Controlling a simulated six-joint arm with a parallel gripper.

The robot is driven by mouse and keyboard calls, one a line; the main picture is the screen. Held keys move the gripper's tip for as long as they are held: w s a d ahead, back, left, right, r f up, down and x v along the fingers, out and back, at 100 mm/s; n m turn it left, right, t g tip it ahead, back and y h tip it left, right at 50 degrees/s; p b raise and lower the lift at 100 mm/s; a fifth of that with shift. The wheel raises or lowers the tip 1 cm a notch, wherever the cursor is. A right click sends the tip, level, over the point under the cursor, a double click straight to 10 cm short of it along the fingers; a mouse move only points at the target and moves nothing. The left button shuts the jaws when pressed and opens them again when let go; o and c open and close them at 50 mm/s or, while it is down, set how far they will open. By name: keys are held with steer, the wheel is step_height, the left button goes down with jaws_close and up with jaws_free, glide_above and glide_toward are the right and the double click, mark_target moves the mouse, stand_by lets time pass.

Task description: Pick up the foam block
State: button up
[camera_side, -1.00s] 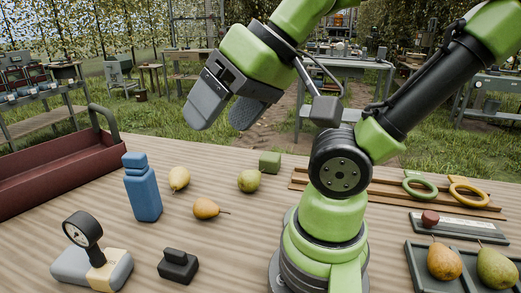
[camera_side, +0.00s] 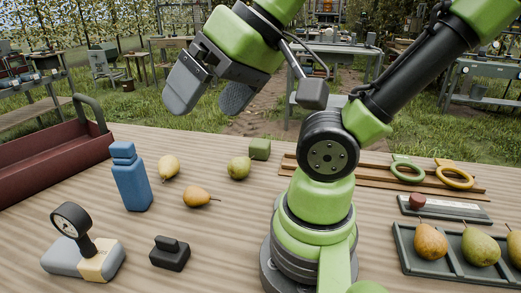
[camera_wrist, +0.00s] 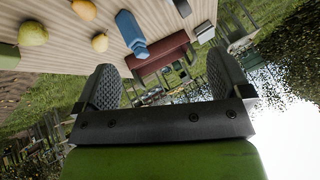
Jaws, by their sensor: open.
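A small green block (camera_side: 260,149), which looks like the foam block, sits on the wooden table behind a green pear (camera_side: 239,167). In the wrist view a green shape at the left edge (camera_wrist: 8,56) appears to be the same block, partly cut off. My gripper (camera_side: 209,101) is open and empty, held high above the back of the table, up and left of the block. In the wrist view its two dark ribbed fingers (camera_wrist: 163,88) stand wide apart with nothing between them.
A yellow pear (camera_side: 169,167) and an orange pear (camera_side: 197,197) lie left of the green pear. A wooden rail (camera_side: 375,176) and pear tray (camera_side: 440,262) are right.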

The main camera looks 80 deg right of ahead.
steer(key=w+d+r+m+g+h, duration=0.1)
steer(key=w+d+m+g+h, duration=0.1)
steer(key=w+d+m, duration=0.65)
steer(key=m+g, duration=0.5)
steer(key=m, duration=1.8)
glide_above(260, 142)
steer(key=f, duration=2)
steer(key=shift+w+a+f, duration=0.3)
steer(key=shift+f, duration=0.1)
steer(key=shift+m, duration=0.35)
steer(key=f, duration=0.4)
steer(key=shift+s+d+f, duration=0.2)
steer(key=shift+s+f, duration=0.15)
steer(key=shift+s, duration=0.05)
steer(key=shift+w+f, duration=0.1)
steer(key=shift+f, duration=2.95)
steer(key=c, duration=1)
